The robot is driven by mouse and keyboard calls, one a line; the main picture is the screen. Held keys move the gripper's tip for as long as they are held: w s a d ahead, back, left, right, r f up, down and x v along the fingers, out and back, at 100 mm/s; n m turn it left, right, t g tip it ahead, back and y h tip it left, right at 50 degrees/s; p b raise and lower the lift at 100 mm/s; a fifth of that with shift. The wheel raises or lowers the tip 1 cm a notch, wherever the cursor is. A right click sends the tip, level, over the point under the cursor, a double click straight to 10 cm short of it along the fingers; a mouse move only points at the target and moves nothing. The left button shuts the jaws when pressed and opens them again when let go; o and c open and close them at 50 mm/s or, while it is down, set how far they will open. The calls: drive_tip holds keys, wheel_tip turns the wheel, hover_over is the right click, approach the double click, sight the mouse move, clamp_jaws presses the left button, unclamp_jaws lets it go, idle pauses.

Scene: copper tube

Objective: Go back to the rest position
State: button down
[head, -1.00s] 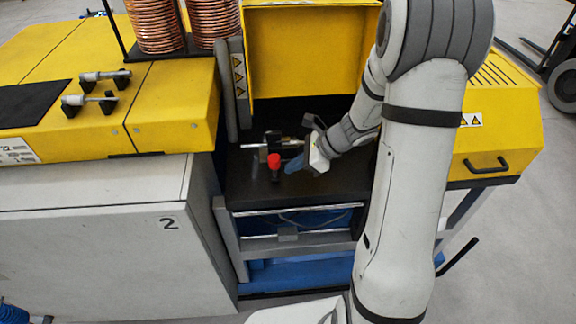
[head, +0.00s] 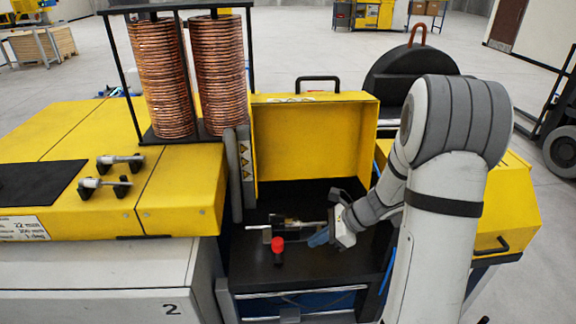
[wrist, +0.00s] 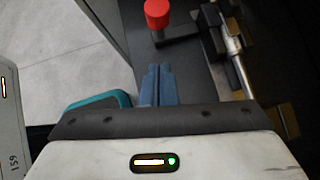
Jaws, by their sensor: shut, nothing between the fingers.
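My gripper (head: 318,238) is over the black work surface (head: 255,272) of the yellow machine, just right of a red knob (head: 278,245). In the wrist view its two blue fingers (wrist: 158,84) lie together with nothing between them. The red knob (wrist: 157,12) stands ahead of the fingertips, apart from them. A metal clamp or fixture with a silver rod (head: 288,225) lies behind the knob; it also shows right of the fingers in the wrist view (wrist: 232,45). My arm reaches in from the right.
An open yellow cover (head: 315,140) stands behind the work surface. Copper coils (head: 160,80) stand on the machine at the left, above two small tube holders (head: 105,185). A yellow housing (head: 510,205) is at the right.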

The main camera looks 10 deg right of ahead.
drive_tip(key=s+r+n+h+b, duration=0.1)
drive_tip(key=s+r+n+h, duration=0.3)
drive_tip(key=s+r+n, duration=0.3)
drive_tip(key=s+r+n+t+h+b, duration=0.1)
drive_tip(key=s+r+n+h, duration=0.3)
drive_tip(key=s+n, duration=0.8)
wheel_tip(320, 180, up, 3)
drive_tip(key=shift+a+f+n+h, duration=0.15)
drive_tip(key=shift+a+n+h, duration=0.2)
drive_tip(key=shift+n, duration=0.65)
drive_tip(key=c, duration=2.1)
unclamp_jaws()
